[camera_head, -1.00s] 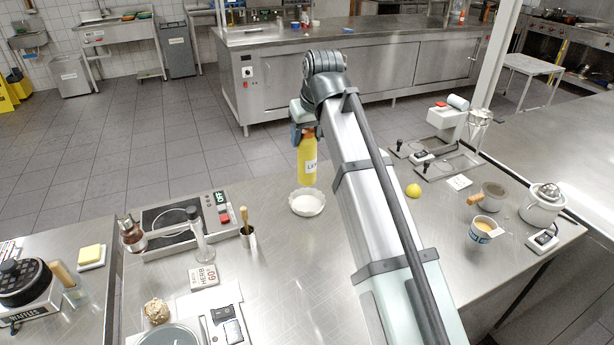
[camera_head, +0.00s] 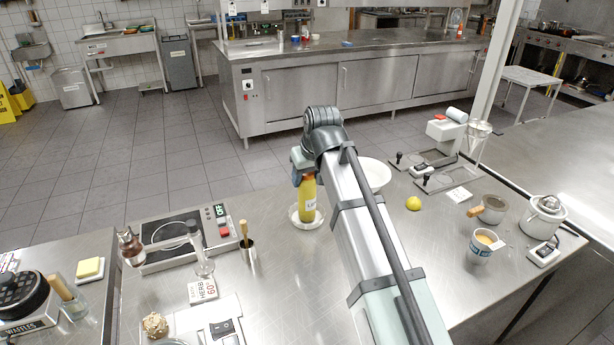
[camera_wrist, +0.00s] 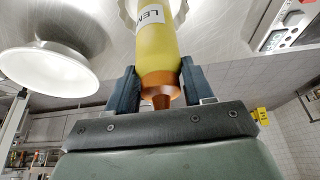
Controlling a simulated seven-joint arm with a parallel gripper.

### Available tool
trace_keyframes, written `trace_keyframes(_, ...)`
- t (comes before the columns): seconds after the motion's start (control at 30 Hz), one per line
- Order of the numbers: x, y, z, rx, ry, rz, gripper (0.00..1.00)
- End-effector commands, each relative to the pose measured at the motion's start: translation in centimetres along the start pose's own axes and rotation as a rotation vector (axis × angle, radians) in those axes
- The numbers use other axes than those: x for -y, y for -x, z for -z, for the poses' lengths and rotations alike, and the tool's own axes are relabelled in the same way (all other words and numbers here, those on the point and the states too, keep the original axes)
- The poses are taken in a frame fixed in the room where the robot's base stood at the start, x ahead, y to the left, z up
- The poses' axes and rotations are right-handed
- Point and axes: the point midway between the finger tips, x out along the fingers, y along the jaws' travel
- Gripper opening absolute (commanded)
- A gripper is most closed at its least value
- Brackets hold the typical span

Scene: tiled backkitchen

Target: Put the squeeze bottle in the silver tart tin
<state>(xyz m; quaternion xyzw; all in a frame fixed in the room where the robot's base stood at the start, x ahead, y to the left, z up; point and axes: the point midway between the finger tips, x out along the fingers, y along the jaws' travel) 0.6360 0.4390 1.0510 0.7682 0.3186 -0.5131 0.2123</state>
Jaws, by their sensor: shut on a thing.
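The squeeze bottle (camera_head: 307,199) is yellow with an orange cap and a white label. My gripper (camera_head: 304,172) is shut on its upper part and holds it about upright. The silver tart tin (camera_head: 295,217), a small shallow fluted dish, is on the steel counter directly under the bottle. The bottle's base appears inside the tin's rim; whether it touches the bottom I cannot tell. In the wrist view both fingers clasp the bottle (camera_wrist: 157,45) near its cap, and part of the tin's fluted rim (camera_wrist: 127,12) shows beyond its base.
A lemon (camera_head: 413,203) lies to the right. The counter just in front of the tin is clear.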

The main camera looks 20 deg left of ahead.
Motion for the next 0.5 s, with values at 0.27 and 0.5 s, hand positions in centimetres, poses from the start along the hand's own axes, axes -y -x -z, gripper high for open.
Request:
trace_keyframes(0.27,0.00,-0.25,-0.11,0.001,0.000,0.000,0.64)
trace_keyframes(0.5,0.00,-0.24,-0.11,0.001,0.000,0.000,0.77)
